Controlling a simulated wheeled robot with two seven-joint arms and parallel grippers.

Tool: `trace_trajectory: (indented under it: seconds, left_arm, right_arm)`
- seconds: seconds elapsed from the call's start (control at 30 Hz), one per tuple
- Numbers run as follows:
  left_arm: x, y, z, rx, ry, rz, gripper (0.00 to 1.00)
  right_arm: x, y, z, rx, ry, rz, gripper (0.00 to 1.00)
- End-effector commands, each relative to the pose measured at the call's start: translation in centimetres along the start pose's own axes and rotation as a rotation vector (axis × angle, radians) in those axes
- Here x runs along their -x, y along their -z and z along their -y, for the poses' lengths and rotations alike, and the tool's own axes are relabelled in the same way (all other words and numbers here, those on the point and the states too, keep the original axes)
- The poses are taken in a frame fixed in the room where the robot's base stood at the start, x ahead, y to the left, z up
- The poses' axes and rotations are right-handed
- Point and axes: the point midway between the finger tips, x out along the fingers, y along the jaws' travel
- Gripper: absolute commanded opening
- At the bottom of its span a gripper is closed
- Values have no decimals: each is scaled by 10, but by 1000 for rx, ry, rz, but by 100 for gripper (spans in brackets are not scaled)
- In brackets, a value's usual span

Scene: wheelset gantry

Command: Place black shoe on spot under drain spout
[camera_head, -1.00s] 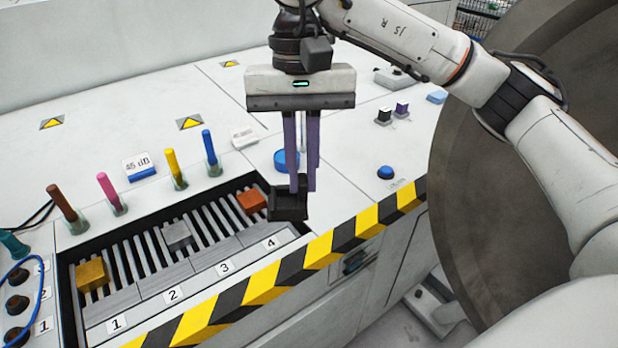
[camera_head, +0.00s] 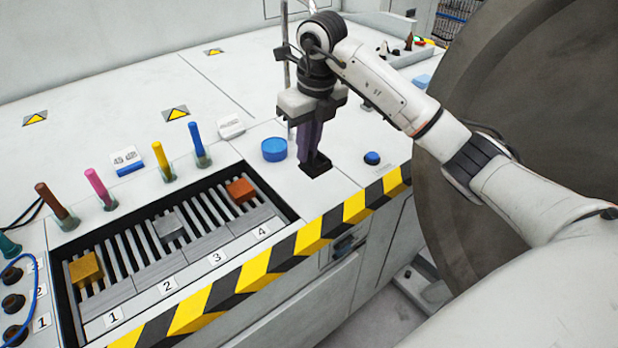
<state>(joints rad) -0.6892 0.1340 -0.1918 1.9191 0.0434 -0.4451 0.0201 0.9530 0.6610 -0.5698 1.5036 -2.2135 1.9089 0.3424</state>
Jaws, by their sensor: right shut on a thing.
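My right gripper (camera_head: 312,150) points down and is shut on the black shoe (camera_head: 316,166), a small dark block. The shoe is at or just above the white bench top, right of the blue round cap and beyond the slatted tray's right end. I cannot tell whether it touches the surface. A thin vertical grey pipe (camera_head: 287,72), perhaps the drain spout, stands just left of my right wrist; its lower part is partly hidden by the gripper. No marked spot shows under the shoe. My left gripper is not in view.
The slatted tray (camera_head: 140,290) holds yellow, grey and orange blocks in numbered lanes. Coloured pegs (camera_head: 197,145) stand behind it. The blue cap (camera_head: 273,149) and a blue button (camera_head: 372,158) flank the shoe. A large dark wheel (camera_head: 520,110) stands at right.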

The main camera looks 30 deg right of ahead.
Motion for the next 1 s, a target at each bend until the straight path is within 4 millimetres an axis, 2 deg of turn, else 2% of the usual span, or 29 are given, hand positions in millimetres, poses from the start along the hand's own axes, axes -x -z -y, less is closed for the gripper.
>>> trace_trajectory:
  seconds: [0.2, 0.47, 0.63, 1.0]
  left_arm:
    - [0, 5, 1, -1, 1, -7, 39]
    - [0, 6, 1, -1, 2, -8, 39]
    - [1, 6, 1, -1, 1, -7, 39]
    - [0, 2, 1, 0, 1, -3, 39]
  right_arm:
    - [-42, 8, -1, -8, -1, -5, 0]
    - [-64, 11, 0, -5, 0, -5, 0]
    - [-88, 15, -1, -5, -1, -4, 0]
    - [-95, 15, 0, -4, 1, -2, 0]
